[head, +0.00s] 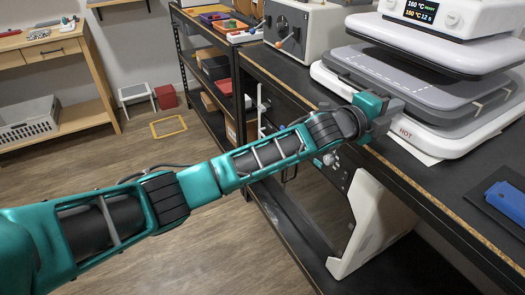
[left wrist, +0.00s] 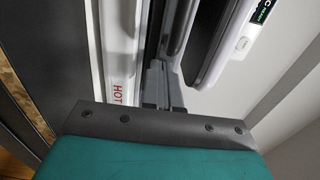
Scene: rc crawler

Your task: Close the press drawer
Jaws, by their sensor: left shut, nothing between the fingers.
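The heat press stands on the black bench at the right in the head view. Its press drawer (head: 430,92), a grey slab, juts out toward me from under the raised upper plate (head: 440,55). The white base (head: 440,140) below carries a red HOT label, which also shows in the left wrist view (left wrist: 117,92). My left gripper (head: 392,106) is shut and empty, at the drawer's front edge. In the left wrist view its fingers (left wrist: 157,85) point along the drawer edge; whether they touch it is unclear. My right gripper is out of view.
The display (head: 425,10) reads 160 °C on top of the press. A blue object (head: 508,200) lies on a dark pad at the right. A grey machine (head: 305,32) stands left of the press. The wooden floor (head: 110,165) left of the bench is mostly clear.

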